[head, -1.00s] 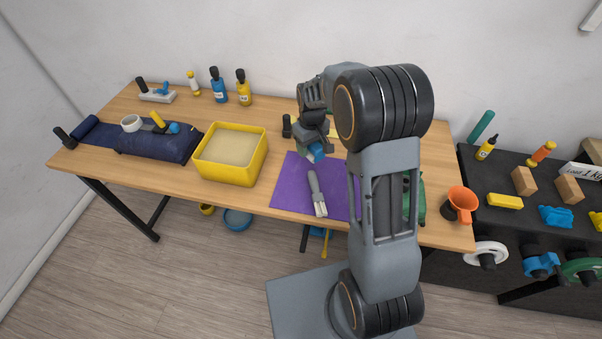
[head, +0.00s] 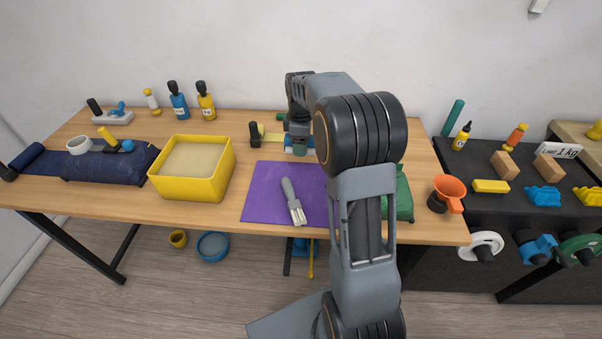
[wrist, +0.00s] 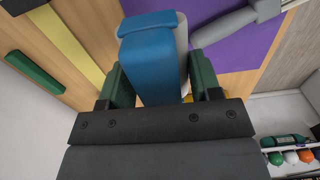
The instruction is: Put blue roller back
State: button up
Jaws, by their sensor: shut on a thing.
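My gripper (head: 299,148) hangs over the back of the table, near the rear edge of the purple mat (head: 262,190). In the wrist view its green fingers (wrist: 162,85) are shut on a blue, block-shaped piece with a pale part behind it, which I take to be the blue roller (wrist: 152,60). In the head view the held roller is small and mostly hidden by the gripper and my arm. I cannot tell whether it touches the table.
A grey-handled brush (head: 291,200) lies on the mat. A yellow bin (head: 193,188) stands left of it; a yellow strip (wrist: 62,45) and green bar (wrist: 36,72) lie near the gripper. An orange funnel (head: 449,190) is at the right end. Bottles (head: 178,103) stand at the back left.

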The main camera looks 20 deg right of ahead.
aim_at(301, 173)
jog(key=shift+f+p, duration=0.35)
jog(key=shift+f, duration=4.35)
jog(key=shift+f, duration=0.1)
jog(key=shift+f, duration=0.15)
jog(key=o, duration=0.9)
